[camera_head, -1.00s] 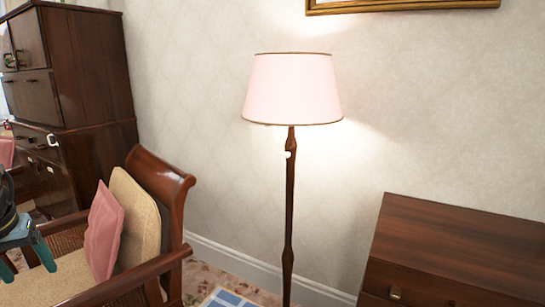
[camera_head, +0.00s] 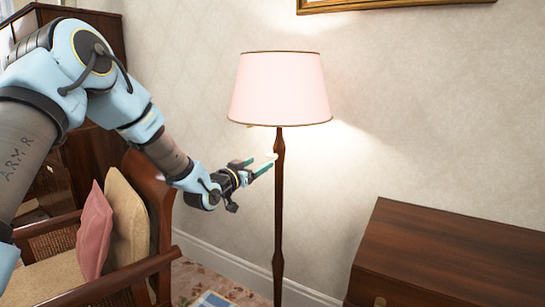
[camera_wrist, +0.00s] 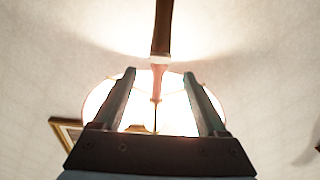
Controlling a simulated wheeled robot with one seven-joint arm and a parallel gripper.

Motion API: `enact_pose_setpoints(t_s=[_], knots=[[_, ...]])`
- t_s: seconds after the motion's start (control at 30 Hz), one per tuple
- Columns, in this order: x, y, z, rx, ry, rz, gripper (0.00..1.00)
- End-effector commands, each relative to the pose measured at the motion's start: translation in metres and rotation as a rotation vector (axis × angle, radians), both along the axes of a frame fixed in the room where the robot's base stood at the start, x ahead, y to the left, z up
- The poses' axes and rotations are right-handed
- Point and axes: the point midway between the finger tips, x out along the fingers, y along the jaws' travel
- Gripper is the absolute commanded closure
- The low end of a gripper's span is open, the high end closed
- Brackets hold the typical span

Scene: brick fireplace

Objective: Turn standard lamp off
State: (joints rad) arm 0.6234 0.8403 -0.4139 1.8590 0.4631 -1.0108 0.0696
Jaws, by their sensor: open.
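The standard lamp has a glowing pink shade (camera_head: 280,90) on a dark wooden pole (camera_head: 278,225) and is lit. A small pale switch (camera_head: 273,156) sits on the pole below the shade. My gripper (camera_head: 263,164) is open and empty, its fingertips pointing at the pole close to the switch. In the wrist view, my gripper (camera_wrist: 159,74) has a finger to either side of the pole's line, with the pale switch (camera_wrist: 160,60) just beyond the tips. The bright shade (camera_wrist: 95,102) shows behind the fingers. Contact with the switch cannot be told.
An armchair (camera_head: 125,235) with cushions stands at the left below my arm, with a dark cabinet (camera_head: 95,155) behind it. A wooden chest (camera_head: 455,255) stands at the right. The wall (camera_head: 410,110) is close behind the lamp, with a framed picture (camera_head: 345,5) above.

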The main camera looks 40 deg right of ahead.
Motion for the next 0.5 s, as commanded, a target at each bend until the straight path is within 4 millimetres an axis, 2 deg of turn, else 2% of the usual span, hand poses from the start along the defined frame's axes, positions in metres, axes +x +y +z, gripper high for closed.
enact_pose_setpoints(t_s=[0.1,0.3,0.5], knots=[[0.005,-0.023,0.003,0.0,0.001,-0.001,0.25],[0.015,-0.057,0.002,0.001,0.001,0.0,0.25],[0.02,-0.077,0.001,0.002,0.001,0.001,0.25]])
